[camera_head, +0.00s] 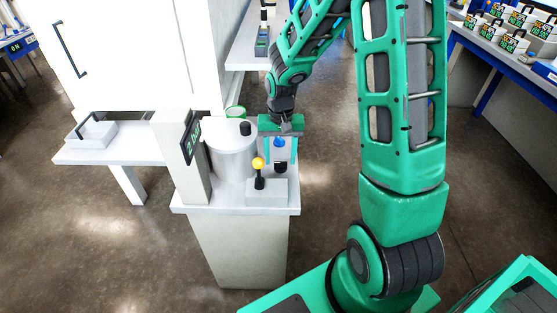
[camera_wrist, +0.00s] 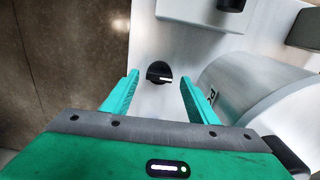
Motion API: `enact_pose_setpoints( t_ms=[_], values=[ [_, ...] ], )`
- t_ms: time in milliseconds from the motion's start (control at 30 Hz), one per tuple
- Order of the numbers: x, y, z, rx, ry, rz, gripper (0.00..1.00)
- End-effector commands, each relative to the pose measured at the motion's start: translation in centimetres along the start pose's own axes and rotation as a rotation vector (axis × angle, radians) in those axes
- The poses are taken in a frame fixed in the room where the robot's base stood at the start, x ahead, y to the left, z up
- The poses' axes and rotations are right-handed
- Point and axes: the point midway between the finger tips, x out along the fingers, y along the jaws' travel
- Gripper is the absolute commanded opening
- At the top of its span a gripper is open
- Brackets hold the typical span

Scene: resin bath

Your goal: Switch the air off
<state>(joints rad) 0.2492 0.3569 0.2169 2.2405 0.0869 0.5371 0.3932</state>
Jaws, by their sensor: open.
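The likely air switch is a round black knob with a white pointer line. It shows in the wrist view (camera_wrist: 158,73) on the pale bench top. My gripper (camera_wrist: 160,86) is open, with its two green fingers apart on either side of the knob in that view. Nothing is held between them. I cannot tell whether the fingertips reach down to the knob's height. In the head view my gripper (camera_head: 281,148) hangs over the right side of the small bench (camera_head: 187,209), and a dark knob shows below it.
A metal cylinder (camera_head: 229,158) stands close beside my gripper. A grey box (camera_head: 268,193) with a yellow-topped lever (camera_head: 258,164) is at the bench's front. A display post (camera_head: 183,165) stands left. A white cabinet (camera_head: 130,50) is behind.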

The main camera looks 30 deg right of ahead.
Motion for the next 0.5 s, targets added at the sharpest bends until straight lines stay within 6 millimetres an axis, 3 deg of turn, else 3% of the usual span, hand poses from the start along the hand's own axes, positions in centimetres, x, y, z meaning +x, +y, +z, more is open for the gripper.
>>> enact_pose_setpoints(
  t_ms=[300,500],
  values=[
    [-6.0,-0.1,-0.1,-0.001,0.004,-0.002,0.53],
    [-8.3,-0.1,-0.1,-0.001,0.002,-0.001,0.53]
  ],
)
